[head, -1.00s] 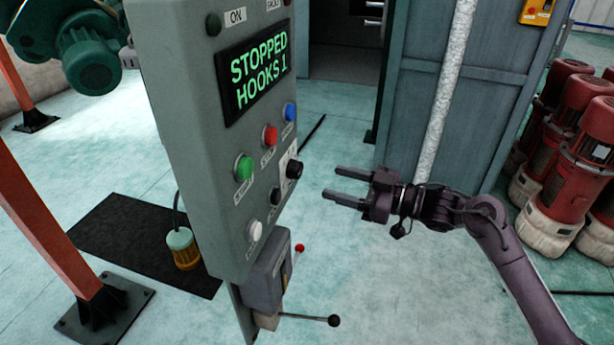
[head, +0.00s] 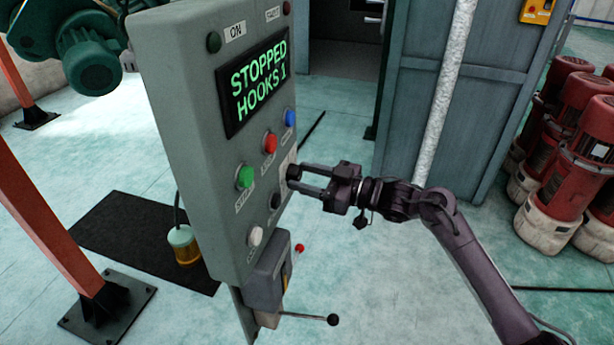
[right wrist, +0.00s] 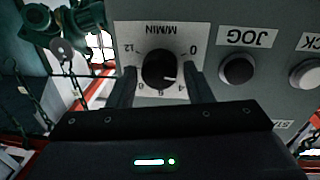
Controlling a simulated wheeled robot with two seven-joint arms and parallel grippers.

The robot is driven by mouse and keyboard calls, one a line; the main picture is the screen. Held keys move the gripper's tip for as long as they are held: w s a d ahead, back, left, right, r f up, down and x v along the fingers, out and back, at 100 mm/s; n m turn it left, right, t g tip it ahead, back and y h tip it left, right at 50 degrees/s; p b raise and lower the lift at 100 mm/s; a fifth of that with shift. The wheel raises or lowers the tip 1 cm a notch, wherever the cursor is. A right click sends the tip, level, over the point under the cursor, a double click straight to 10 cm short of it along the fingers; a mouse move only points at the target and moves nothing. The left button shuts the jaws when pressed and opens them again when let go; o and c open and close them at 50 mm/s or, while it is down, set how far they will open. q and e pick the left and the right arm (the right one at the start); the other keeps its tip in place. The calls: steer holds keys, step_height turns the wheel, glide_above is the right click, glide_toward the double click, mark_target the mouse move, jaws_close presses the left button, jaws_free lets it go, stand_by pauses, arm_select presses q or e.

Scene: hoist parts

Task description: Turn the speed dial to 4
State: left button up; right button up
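The black speed dial (right wrist: 160,68) sits on a white plate marked M/MIN, upside down in the right wrist view, with 0, 4 and 12 readable. A pale mark on its lower right faces roughly the 4. In the head view the dial (head: 292,172) is on the panel's lower right. My right gripper (head: 306,180) is open at the panel. In the right wrist view its fingers (right wrist: 162,85) stand on either side of the dial, with a gap on each side. My left gripper is not in view.
The grey control panel (head: 190,120) displays STOPPED, HOOKS 1. Green (head: 244,177), red (head: 270,143) and blue (head: 290,118) buttons, a black JOG button (right wrist: 237,69) and a white button (head: 255,236) are near the dial. A lever (head: 333,320) sticks out below.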

steer(key=c, duration=0.7)
steer(key=shift+o, duration=0.2)
steer(key=shift+r+m+p, duration=0.2)
steer(key=shift+m+p, duration=0.5)
steer(key=shift+p, duration=0.15)
steer(key=shift+r+m+p, duration=0.1)
steer(key=shift+m+p, duration=0.9)
steer(key=shift+p, duration=0.15)
steer(key=m+p, duration=0.2)
steer(key=shift+m, duration=0.4)
steer(key=shift+m+p, duration=0.7)
steer(key=shift+p, duration=0.05)
steer(key=o, duration=1)
steer(key=shift+f, duration=0.2)
steer(key=shift+d, duration=0.1)
